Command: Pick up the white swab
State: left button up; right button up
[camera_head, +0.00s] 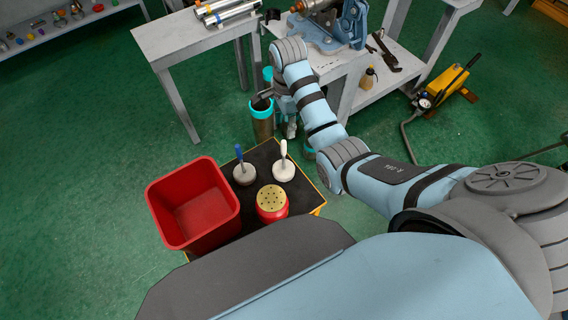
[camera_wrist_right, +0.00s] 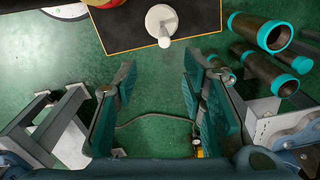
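The white swab (camera_head: 284,167) stands upright on a small dark-topped cart (camera_head: 262,157), with a round white base and a white handle. It also shows at the top of the right wrist view (camera_wrist_right: 161,20), ahead of the fingertips and apart from them. My right gripper (camera_wrist_right: 160,66) is open and empty, its two fingers spread wide. In the head view it is partly hidden by its own wrist, beyond the cart's far edge near the teal-ended pipes. My left gripper is not in view.
A blue-handled swab (camera_head: 243,170), a red can with a perforated lid (camera_head: 271,203) and a red bin (camera_head: 157,206) share the cart. Teal-ended pipes (camera_head: 262,122) stand just beyond it. A workbench (camera_head: 187,36) and a vise (camera_head: 345,22) are behind.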

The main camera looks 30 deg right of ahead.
aim_at(283, 148)
jog(key=shift+w+a+r+m, duration=0.1)
jog(key=shift+w+r+m, duration=0.1)
jog(key=shift+w+m, duration=0.15)
jog(key=f+b, duration=0.1)
jog(key=f, duration=0.6)
jog(key=f+b, duration=0.2)
jog(key=f, duration=0.4)
jog(key=shift+a+f, duration=0.2)
jog(key=shift+f, duration=0.2)
jog(key=shift+w, duration=0.1)
jog(key=shift+c, duration=0.3)
jog(key=shift+r, duration=0.1)
grip_shut()
